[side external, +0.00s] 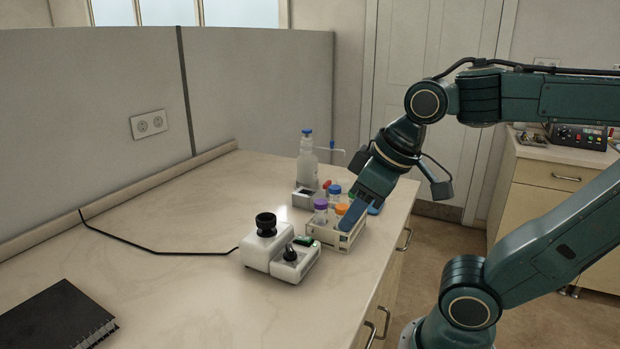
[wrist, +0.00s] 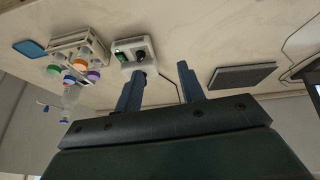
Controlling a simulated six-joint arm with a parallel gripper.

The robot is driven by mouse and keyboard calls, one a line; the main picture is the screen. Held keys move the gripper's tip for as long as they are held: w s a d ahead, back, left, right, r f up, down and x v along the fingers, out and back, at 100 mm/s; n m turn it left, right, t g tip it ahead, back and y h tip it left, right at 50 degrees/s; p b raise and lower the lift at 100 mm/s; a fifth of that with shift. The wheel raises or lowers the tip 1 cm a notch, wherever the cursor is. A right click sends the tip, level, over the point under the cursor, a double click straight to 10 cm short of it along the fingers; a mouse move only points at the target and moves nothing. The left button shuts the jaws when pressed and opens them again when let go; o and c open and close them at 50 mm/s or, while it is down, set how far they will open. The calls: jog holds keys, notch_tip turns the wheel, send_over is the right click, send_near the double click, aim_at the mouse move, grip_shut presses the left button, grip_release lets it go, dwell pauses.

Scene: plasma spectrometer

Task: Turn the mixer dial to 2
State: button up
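The mixer (side external: 262,258) is a white two-part box on the table, with a black round cup on its taller part. Its dial (side external: 290,252) is a small black knob on the lower part, beside a green display or switch (side external: 304,240). The wrist view also shows the mixer (wrist: 124,67) and the dial (wrist: 141,57); the dial's setting is too small to read. My gripper (side external: 347,222) points down at the table, right of the mixer in the side view, overlapping the vial rack. In the wrist view its two blue fingers (wrist: 160,73) are spread apart with nothing between them.
The wooden rack (side external: 337,241) with several coloured-cap vials stands close right of the mixer. A wash bottle (side external: 307,168) stands behind it. A black cable (side external: 160,251) runs left from the mixer. A black notebook (side external: 58,318) lies front left. The table's middle left is clear.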

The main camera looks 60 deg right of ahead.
jog(key=w+d+r+n+g+h, duration=0.2)
jog(key=w+d, duration=0.2)
jog(key=w, duration=0.2)
jog(key=n+g+h, duration=0.1)
jog(key=n+g, duration=0.3)
send_over(289, 247)
jog(key=a, duration=0.3)
jog(key=f, duration=0.2)
jog(key=w+a+f+n+g, duration=0.1)
jog(key=w+f+n+g, duration=0.1)
jog(key=w+f, duration=0.2)
jog(key=shift+f+n, duration=0.3)
jog(key=shift+f, duration=0.15)
jog(key=shift+f, duration=0.25)
jog(key=shift+s+x, duration=0.1)
jog(key=shift+x, duration=3.2)
jog(key=shift+s+x, duration=0.15)
jog(key=shift+x, duration=3.15)
jog(key=shift+a, duration=0.15)
